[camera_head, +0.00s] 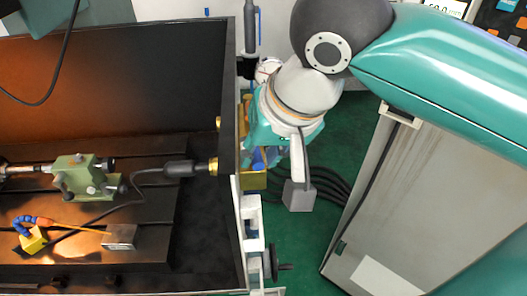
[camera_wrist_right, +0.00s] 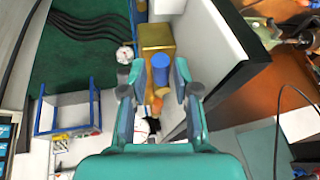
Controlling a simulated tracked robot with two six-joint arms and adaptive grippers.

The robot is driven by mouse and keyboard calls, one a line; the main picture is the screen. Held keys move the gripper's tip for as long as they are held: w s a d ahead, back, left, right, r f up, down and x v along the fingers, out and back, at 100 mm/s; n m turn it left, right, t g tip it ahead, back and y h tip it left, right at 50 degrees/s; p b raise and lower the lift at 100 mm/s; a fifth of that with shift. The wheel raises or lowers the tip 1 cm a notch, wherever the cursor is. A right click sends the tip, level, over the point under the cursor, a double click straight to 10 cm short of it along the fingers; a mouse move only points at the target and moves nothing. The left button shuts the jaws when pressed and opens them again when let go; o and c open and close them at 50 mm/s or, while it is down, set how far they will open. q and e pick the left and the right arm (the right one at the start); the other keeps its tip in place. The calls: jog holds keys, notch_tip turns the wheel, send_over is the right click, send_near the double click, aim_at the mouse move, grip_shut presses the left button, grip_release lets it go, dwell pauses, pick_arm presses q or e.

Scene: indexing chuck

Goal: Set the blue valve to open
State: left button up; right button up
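The blue valve (camera_wrist_right: 160,68) shows in the wrist view as a blue cylindrical knob on a brass-coloured block (camera_wrist_right: 156,38). In the head view only a bit of blue (camera_head: 259,158) shows beside my right wrist. My right gripper (camera_wrist_right: 158,78) is open, its two fingers on either side of the blue knob with gaps visible. Whether a finger touches it, I cannot tell. In the head view the right gripper (camera_head: 262,150) is mostly hidden under its own wrist. My left gripper is not in view. The valve's setting cannot be read.
The machine enclosure's wall (camera_head: 228,100) stands close left of my right gripper. A green tailstock (camera_head: 82,178) sits inside it. Round gauges (camera_wrist_right: 125,54) and an orange part (camera_wrist_right: 157,104) lie close to the fingers. Black hoses (camera_head: 325,185) cross the green floor, beside a grey cabinet (camera_head: 385,210).

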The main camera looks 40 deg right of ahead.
jog(key=shift+f, duration=0.1)
jog(key=shift+c, duration=0.3)
grip_shut()
jog(key=shift+d, duration=0.1)
